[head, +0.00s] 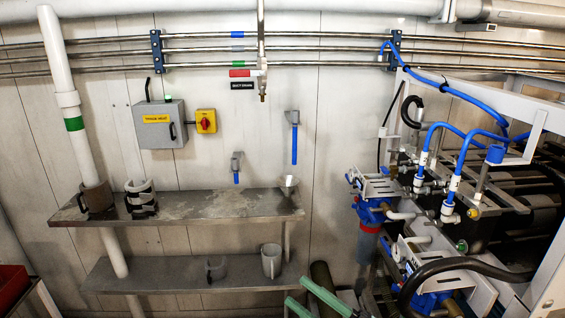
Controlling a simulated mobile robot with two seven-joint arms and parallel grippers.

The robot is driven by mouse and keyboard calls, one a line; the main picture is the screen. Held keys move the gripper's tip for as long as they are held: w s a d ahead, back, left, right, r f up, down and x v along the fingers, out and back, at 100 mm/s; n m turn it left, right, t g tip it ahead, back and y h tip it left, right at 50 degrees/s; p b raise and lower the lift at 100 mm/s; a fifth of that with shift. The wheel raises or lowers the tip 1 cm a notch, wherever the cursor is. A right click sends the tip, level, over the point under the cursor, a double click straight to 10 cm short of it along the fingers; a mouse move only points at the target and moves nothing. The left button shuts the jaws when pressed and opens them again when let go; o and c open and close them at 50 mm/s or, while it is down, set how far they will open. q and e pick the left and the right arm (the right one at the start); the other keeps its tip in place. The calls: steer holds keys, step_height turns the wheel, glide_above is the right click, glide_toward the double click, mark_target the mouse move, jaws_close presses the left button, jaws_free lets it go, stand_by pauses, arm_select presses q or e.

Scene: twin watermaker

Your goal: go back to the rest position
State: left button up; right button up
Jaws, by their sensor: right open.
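My right gripper (295,290) shows at the bottom edge, right of the middle. Its two green fingers point up and to the left and are apart, with nothing between them. The fingers are in front of the area just right of the lower shelf (130,279). The rest of this gripper is mostly cut off by the frame. My left gripper is not in view.
The upper metal shelf (225,204) carries a dark clamp (96,197). The watermaker's pipes and blue hoses (468,145) crowd the right side. A red bin (12,287) is at lower left.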

steer(key=s+d+f+m+t+h, duration=0.1)
steer(key=s+d+f+m+h, duration=0.1)
steer(key=d+f+m+h, duration=0.45)
steer(key=s+d+f+m+h, duration=0.1)
steer(key=s+f+m+h, duration=0.25)
steer(key=f+m, duration=0.45)
steer(key=s+d+f+m+t+h, duration=0.15)
steer(key=d+f+m+h, duration=0.3)
steer(key=f, duration=0.55)
steer(key=s+f+m+g+h, duration=0.1)
steer(key=s+f+g+h, duration=0.1)
steer(key=s+f+g, duration=0.3)
steer(key=s+f, duration=0.3)
steer(key=s, duration=0.1)
steer(key=shift+s+d+m, duration=0.3)
steer(key=shift+s+m, duration=0.1)
